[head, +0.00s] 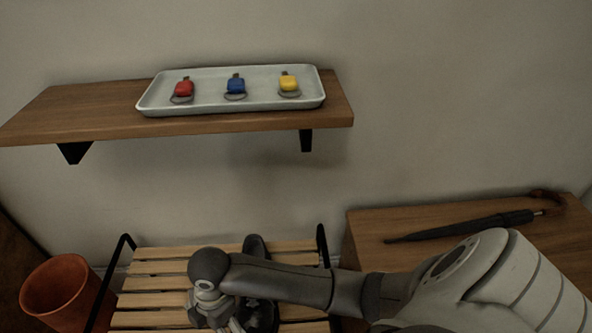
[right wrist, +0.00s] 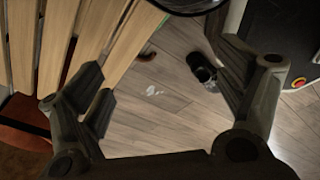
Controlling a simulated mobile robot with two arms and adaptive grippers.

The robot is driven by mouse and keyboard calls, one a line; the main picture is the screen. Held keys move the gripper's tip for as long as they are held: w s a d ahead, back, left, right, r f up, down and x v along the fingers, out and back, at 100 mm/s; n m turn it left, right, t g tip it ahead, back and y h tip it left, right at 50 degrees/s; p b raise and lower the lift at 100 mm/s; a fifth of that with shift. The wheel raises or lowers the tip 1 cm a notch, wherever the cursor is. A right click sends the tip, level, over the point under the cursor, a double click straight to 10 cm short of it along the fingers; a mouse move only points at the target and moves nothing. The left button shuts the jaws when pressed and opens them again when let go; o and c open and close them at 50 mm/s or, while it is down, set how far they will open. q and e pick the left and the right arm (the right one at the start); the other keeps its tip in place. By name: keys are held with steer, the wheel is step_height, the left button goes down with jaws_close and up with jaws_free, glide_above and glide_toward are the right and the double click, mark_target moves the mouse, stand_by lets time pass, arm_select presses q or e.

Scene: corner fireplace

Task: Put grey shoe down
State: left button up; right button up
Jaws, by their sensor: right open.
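A dark grey shoe (right wrist: 203,72) lies on the wooden floor in the right wrist view, apart from the gripper and seen between its spread fingers. My right gripper (right wrist: 163,68) is open and empty beside the slatted bench (right wrist: 62,45). In the head view my right arm crosses over the bench (head: 150,267) from the right. A dark object (head: 256,243), possibly another shoe, shows on the bench behind my arm. My arm hides its middle. My left gripper is not in view.
A wall shelf (head: 60,112) bears a grey tray (head: 150,100) with red, blue and yellow tagged keys. An umbrella (head: 470,226) lies on a wooden cabinet (head: 375,225) at right. A terracotta pot (head: 58,290) stands left of the bench. Floor (right wrist: 150,115) beside the bench is mostly clear.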

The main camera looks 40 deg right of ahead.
steer(key=s+d+m+t+h, duration=0.1)
steer(key=s+d+m+t, duration=0.2)
steer(key=s+d+m, duration=0.9)
steer(key=d+m, duration=0.1)
steer(key=m, duration=0.5)
steer(key=shift+s+h, duration=0.2)
steer(key=shift+h, duration=0.2)
steer(key=shift+r, duration=0.1)
